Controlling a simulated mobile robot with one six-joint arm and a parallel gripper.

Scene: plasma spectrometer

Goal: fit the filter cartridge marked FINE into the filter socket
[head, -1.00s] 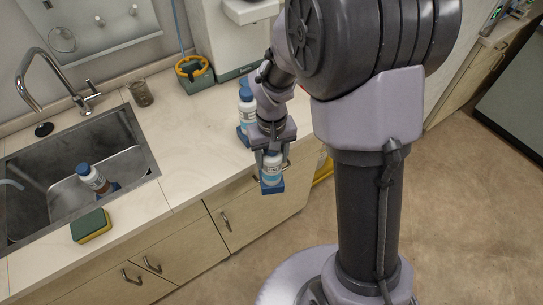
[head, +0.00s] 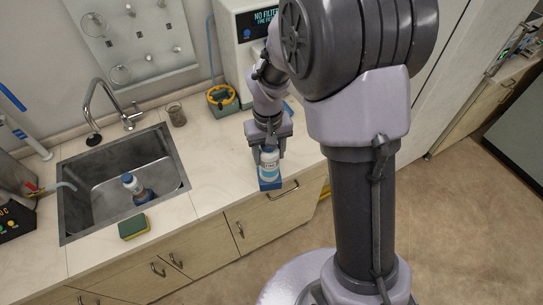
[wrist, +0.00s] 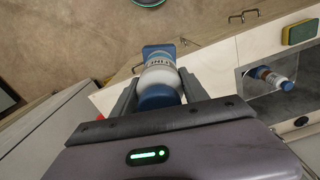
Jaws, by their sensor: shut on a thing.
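My gripper (head: 268,156) is shut on a white filter cartridge with blue ends (head: 269,167), held upright near the counter's front edge. The filter socket is not visible; my arm covers part of the white instrument (head: 244,50), whose screen reads "NO FILTER" with cut-off text below.
The steel sink (head: 75,205) with its tap (head: 108,108) lies left of my gripper. A green-yellow sponge (head: 133,227) lies on the counter before it. The counter (head: 205,165) between is clear.

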